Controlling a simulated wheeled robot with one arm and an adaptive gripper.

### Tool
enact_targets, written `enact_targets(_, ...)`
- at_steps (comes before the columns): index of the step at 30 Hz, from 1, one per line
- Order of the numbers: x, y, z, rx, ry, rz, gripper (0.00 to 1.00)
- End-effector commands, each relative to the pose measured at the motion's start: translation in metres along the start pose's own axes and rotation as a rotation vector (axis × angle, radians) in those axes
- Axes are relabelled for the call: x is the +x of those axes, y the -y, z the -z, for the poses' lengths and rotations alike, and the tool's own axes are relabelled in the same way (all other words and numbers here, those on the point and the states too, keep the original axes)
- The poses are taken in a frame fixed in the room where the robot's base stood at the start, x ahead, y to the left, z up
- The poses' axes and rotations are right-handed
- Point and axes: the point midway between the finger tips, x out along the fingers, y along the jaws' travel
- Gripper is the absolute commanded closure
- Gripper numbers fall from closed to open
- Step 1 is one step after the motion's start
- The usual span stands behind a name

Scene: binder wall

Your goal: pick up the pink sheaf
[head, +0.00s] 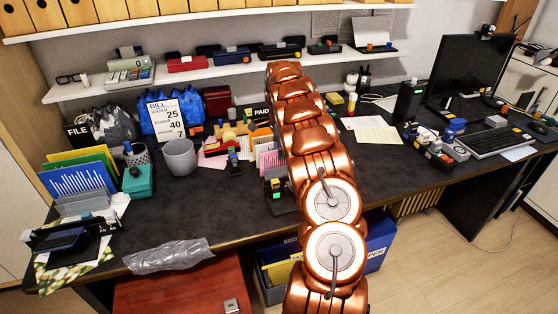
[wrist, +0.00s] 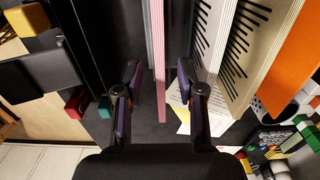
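The pink sheaf (wrist: 159,60) shows in the wrist view as a narrow upright strip, seen nearly edge-on. My gripper (wrist: 160,85) is open, with one dark finger on each side of the sheaf. A gap shows between the sheaf and each finger, so it is not clamped. In the head view, pink striped paper (head: 267,160) shows just left of my arm and is partly covered by it; I cannot tell for sure that it is the same sheaf. My gripper is hidden behind my arm in the head view.
In the wrist view, white lined sheaves (wrist: 215,35) and an orange one (wrist: 292,55) stand close on the right. A dark block (wrist: 42,75) is on the left. The desk (head: 225,205) has a grey cup (head: 181,157) and a teal box (head: 138,180) at left.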

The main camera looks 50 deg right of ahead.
Motion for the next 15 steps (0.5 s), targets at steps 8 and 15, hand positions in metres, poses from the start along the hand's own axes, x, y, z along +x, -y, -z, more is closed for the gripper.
enact_targets(8, 0.017, 0.0, -0.001, -0.001, 0.001, 0.002, 0.61)
enact_targets(15, 0.018, 0.0, -0.001, -0.001, 0.001, 0.001, 0.61)
